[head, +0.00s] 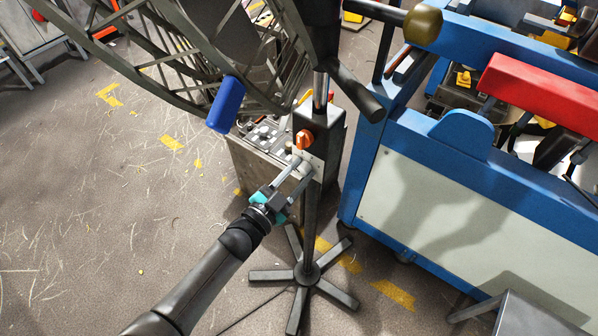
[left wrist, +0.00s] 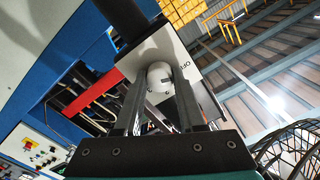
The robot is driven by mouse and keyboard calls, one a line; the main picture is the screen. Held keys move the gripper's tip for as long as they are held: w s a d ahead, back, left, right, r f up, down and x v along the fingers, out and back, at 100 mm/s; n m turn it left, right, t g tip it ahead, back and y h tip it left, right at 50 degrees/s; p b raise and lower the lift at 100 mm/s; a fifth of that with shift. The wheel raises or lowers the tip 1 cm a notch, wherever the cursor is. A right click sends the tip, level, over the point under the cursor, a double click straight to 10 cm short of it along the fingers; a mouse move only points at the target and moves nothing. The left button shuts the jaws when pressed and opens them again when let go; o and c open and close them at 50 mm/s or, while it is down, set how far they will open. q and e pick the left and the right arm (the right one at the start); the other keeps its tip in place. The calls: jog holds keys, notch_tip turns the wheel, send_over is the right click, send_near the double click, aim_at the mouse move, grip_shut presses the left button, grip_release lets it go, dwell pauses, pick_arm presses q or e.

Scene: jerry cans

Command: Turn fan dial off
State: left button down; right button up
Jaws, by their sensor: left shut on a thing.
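The fan's dark control box (head: 322,135) sits on its pole, with an orange knob (head: 304,138) on its face. Below that knob my left gripper (head: 302,167) reaches up to the pale panel at the lower part of the box. In the left wrist view a pale round dial (left wrist: 159,74) stands on a white panel (left wrist: 182,55) with "OFF" lettering to its right. The two fingers are on either side of the dial, shut on it. My right gripper is not in view.
The fan's wire cage (head: 150,50) and a blue handle (head: 225,104) are up and to the left. A blue machine (head: 470,190) with a red bar stands close on the right. The fan's star-shaped foot (head: 305,274) is below. Open floor lies to the left.

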pick_arm(q)
jog(key=c, duration=0.5)
grip_release()
jog(key=v, duration=1.5)
jog(key=shift+s+a, duration=0.1)
jog(key=s+a+f+n+g+y+b, duration=0.2)
jog(key=a+f+y, duration=0.1)
jog(key=f, duration=0.7)
jog(key=s+a+f+n+g+y+b, duration=0.1)
jog(key=s+a+f+n+y+b, duration=0.15)
jog(key=f, duration=0.65)
jog(key=s+a+f+n+g+y+b, duration=0.2)
jog(key=a+f+b, duration=0.1)
jog(key=f, duration=0.7)
jog(key=s+a+f+n+g+y+b, duration=0.1)
jog(key=s+f+n+g+y+b, duration=0.2)
jog(key=s+f, duration=1.6)
jog(key=s+n+g+b, duration=0.1)
jog(key=s+g+b, duration=0.2)
jog(key=s+g, duration=0.1)
jog(key=shift+a+f+g, duration=0.15)
jog(key=shift+a+g, duration=0.05)
jog(key=shift+g, duration=0.6)
